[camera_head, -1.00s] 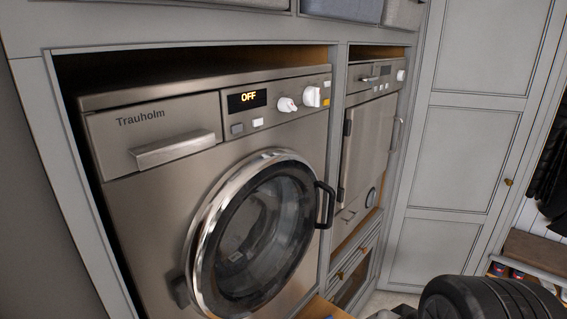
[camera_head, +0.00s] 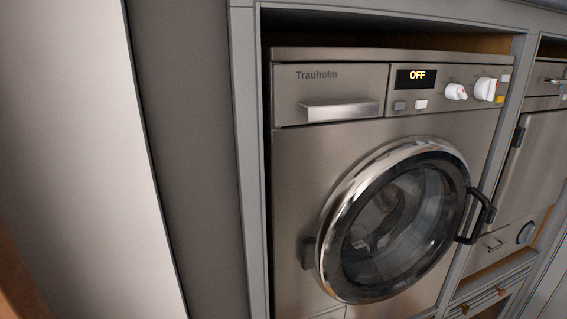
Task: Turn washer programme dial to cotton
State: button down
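The washer (camera_head: 290,190) is a brushed-metal front loader marked Trauholm, set in a grey cabinet bay. Its round door (camera_head: 395,222) with a chrome ring looks shut. To the right of the display are two white knobs, a smaller one (camera_head: 456,92) and a larger one (camera_head: 485,89). Markings around them are too small to read, so I cannot tell which is the programme dial or where it points. My gripper is not in view.
A grey panel and a pale wall (camera_head: 80,150) fill the left side. A second appliance (camera_head: 530,165) stands in the bay to the right, above drawers (camera_head: 487,303). The black door handle (camera_head: 478,216) sticks out at the washer door's right.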

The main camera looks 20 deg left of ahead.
aim_at(484, 90)
jog(key=l+u, duration=0.7)
jog(key=l, duration=0.2)
jog(key=k+l+u, duration=0.1)
jog(key=l+u, duration=0.25)
jog(key=k+l+u, duration=0.15)
jog(key=l+u, duration=0.25)
jog(key=k+l+u, duration=0.35)
jog(key=k+l, duration=0.15)
jog(key=l, duration=0.25)
jog(key=k+l, duration=0.2)
jog(key=l, duration=0.15)
jog(key=k+l, duration=0.15)
jog(key=l, duration=0.25)
